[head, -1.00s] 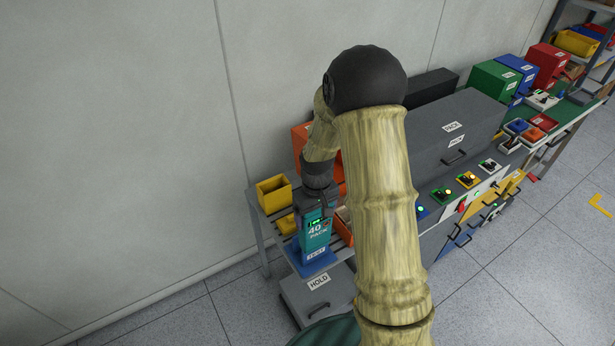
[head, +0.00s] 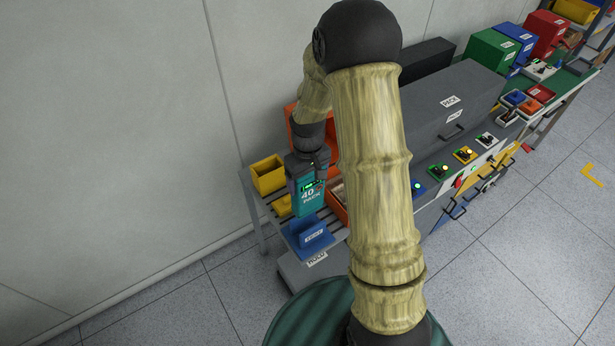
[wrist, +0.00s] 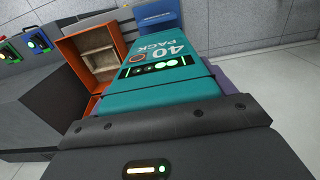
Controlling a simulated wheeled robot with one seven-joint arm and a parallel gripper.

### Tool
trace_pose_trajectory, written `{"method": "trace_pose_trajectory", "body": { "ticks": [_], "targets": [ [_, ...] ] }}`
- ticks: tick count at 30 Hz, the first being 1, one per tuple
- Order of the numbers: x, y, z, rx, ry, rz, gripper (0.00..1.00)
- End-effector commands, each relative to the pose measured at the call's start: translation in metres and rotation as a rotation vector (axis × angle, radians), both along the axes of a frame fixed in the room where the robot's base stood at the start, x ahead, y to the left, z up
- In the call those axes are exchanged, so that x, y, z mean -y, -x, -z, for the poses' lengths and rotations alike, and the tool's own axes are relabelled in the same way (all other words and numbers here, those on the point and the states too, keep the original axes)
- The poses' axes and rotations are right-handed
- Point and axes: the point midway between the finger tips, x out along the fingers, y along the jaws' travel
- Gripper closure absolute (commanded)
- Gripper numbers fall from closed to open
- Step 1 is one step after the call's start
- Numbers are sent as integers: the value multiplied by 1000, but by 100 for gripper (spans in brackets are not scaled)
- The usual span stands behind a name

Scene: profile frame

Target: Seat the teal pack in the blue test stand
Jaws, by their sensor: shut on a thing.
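The teal pack (head: 310,199), marked "40 PACK" with green lights, hangs upright in my gripper (head: 306,172). My gripper is shut on its top end. The blue test stand (head: 313,234), with a white label on its front, stands on the slatted shelf. In the head view the pack's lower end shows just above and behind the stand's front; a gap between them cannot be judged exactly. In the wrist view the pack (wrist: 150,92) reaches away from the jaws (wrist: 165,125). The blue stand (wrist: 158,14) shows beyond its far end. The stand's inside is hidden.
An orange bin (wrist: 72,62) stands close beside the pack. A yellow bin (head: 268,176) and a smaller yellow piece (head: 282,206) are to the left on the shelf. The grey cabinet (head: 460,105) is to the right; the wall is behind.

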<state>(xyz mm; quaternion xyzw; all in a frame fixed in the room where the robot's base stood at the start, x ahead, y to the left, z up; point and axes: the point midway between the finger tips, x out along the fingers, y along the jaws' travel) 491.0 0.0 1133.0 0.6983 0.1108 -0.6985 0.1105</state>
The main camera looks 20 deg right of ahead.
Motion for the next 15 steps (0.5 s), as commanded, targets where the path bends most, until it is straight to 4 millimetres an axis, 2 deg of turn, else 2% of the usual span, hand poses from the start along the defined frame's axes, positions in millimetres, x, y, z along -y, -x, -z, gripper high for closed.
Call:
{"method": "trace_pose_trajectory", "body": {
  "ticks": [15],
  "targets": [
    [0, 0, 42, 1, 1, 0, 77]
  ]
}}
